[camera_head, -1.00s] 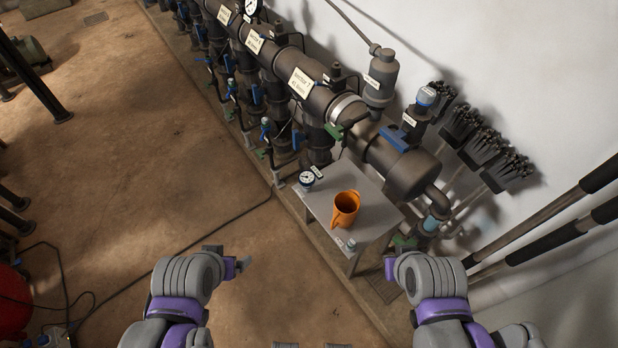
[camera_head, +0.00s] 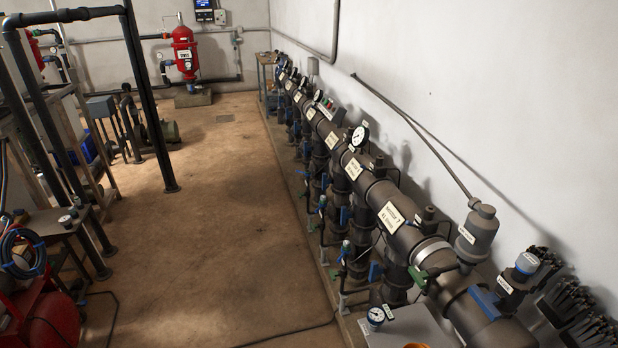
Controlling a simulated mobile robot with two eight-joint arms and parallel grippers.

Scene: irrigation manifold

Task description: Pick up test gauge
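A small round gauge with a white face and dark rim (camera_head: 376,316) rests on the left corner of a small grey table (camera_head: 412,328) at the bottom of the head view. It looks like the test gauge, but I cannot read a label that says so. Neither of my grippers is in view now, so I cannot see how they stand relative to it. Other gauges are fixed on the manifold, such as a white-faced one (camera_head: 360,136) standing on top of the pipe.
The dark manifold pipe (camera_head: 372,190) with valves runs along the right wall. Only the rim of an orange container (camera_head: 416,346) shows at the bottom edge. A workbench (camera_head: 48,222) with small items stands at left. The brown floor (camera_head: 220,210) between is clear.

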